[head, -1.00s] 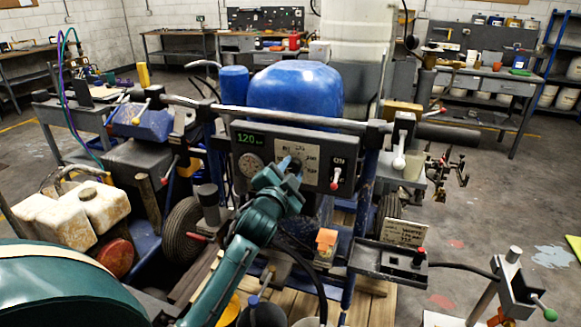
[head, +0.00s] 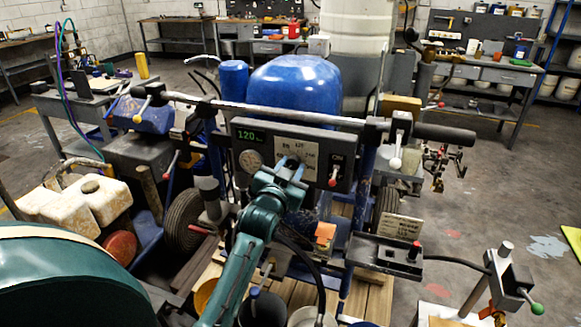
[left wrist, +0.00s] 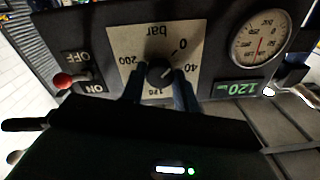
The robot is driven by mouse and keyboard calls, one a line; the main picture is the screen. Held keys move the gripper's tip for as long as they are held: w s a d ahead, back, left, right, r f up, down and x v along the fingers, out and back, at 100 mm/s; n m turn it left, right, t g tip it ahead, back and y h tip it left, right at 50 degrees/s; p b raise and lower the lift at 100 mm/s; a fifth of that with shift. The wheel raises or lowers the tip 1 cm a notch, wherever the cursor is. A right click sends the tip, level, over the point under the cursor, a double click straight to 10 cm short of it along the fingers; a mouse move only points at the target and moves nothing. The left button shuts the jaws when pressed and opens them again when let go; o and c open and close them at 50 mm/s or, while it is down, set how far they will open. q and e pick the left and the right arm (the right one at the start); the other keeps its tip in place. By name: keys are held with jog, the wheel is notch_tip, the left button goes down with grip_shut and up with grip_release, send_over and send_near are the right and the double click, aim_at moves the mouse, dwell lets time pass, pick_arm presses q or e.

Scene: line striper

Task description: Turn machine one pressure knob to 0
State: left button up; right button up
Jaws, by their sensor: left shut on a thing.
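The pressure knob (left wrist: 160,72) is a dark round knob on a cream dial plate (left wrist: 192,30) marked 0, 40, 120, 200 and bar; the wrist view shows it upside down. My left gripper (left wrist: 160,90) has its blue fingers on either side of the knob and is shut on it. In the head view the left gripper (head: 291,170) covers much of the knob. The green display (head: 249,136) reads 120. The round gauge (head: 251,161) sits left of the dial; it also shows in the wrist view (left wrist: 260,38). My right gripper is not seen.
A red-tipped ON/OFF switch (head: 333,181) stands right of the dial on the same panel. A long handlebar (head: 280,116) crosses above the panel. A black tray (head: 385,256) juts out at lower right. A blue tank (head: 295,85) is behind.

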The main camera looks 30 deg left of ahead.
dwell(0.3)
pick_arm(q)
jog(key=o, duration=1)
jog(key=shift+c, duration=0.2)
jog(key=shift+s, duration=0.1)
jog(key=b+v, duration=0.2)
jog(key=v, duration=1.1)
jog(key=s+d+f+m+g+h, duration=0.1)
jog(key=s+d+f+g+h, duration=0.1)
jog(key=s+d+f, duration=0.3)
jog(key=s+d+f+g+h, duration=0.2)
jog(key=d+f, duration=0.4)
jog(key=f, duration=0.6)
jog(key=s+d+f+m+g+h, duration=0.1)
jog(key=s+d+f+g+h, duration=0.2)
jog(key=s+d+f, duration=0.3)
notch_tip(320, 180, down, 2)
jog(key=shift+s+d+f+m+h, duration=0.2)
jog(key=shift+s+d+m+h, duration=0.15)
jog(key=shift+s+h, duration=0.35)
jog(key=shift+c, duration=0.4)
